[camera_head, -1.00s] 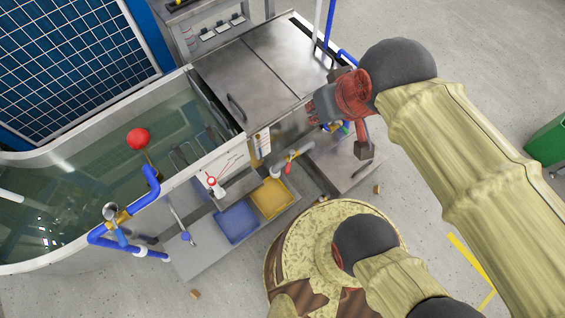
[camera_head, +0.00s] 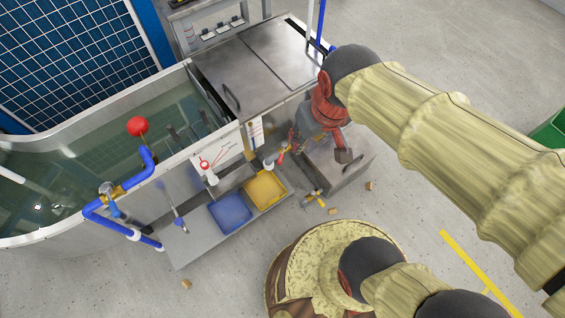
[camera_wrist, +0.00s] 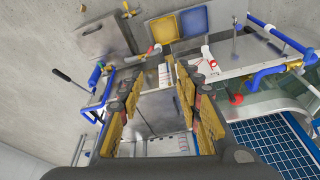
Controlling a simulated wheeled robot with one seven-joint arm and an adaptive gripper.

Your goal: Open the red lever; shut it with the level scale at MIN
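In the head view my gripper (camera_head: 303,138) is close beside the lever; contact cannot be told.
The water tank (camera_head: 180,160) carries a red ball float (camera_head: 137,126) and blue pipes (camera_head: 140,181). A blue tray (camera_head: 230,213) and a yellow tray (camera_head: 264,189) lie below the scale. A metal box (camera_head: 343,174) stands right of the lever. Floor in front is mostly clear.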

